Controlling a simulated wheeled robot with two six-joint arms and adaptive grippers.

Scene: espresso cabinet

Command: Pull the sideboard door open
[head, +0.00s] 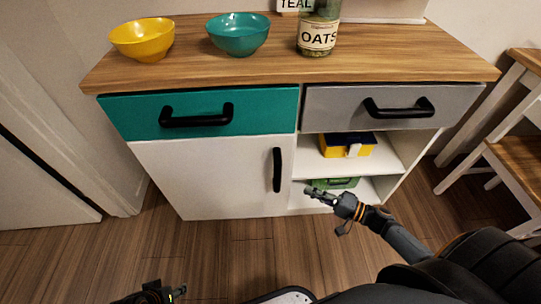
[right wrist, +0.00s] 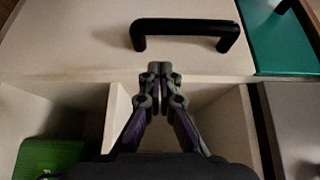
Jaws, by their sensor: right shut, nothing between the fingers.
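The sideboard door (head: 215,175) is the white panel at the lower left of the sideboard, and it looks shut. Its black upright handle (head: 277,170) is near the door's right edge. In the right wrist view the handle (right wrist: 186,27) lies beyond my fingertips. My right gripper (head: 309,189) is shut and empty, below and right of the handle and apart from it. In the right wrist view its fingertips (right wrist: 157,67) are together near the door's edge. My left gripper (head: 180,291) is at the bottom edge of the head view, mostly cut off; its fingers cannot be made out.
Above the door is a teal drawer (head: 250,107); a grey drawer (head: 440,104) is right of it. Open shelves hold a yellow box (head: 338,151) and a green item (head: 345,183). Bowls and an oats jar (head: 318,30) stand on top. Floor before the door is clear.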

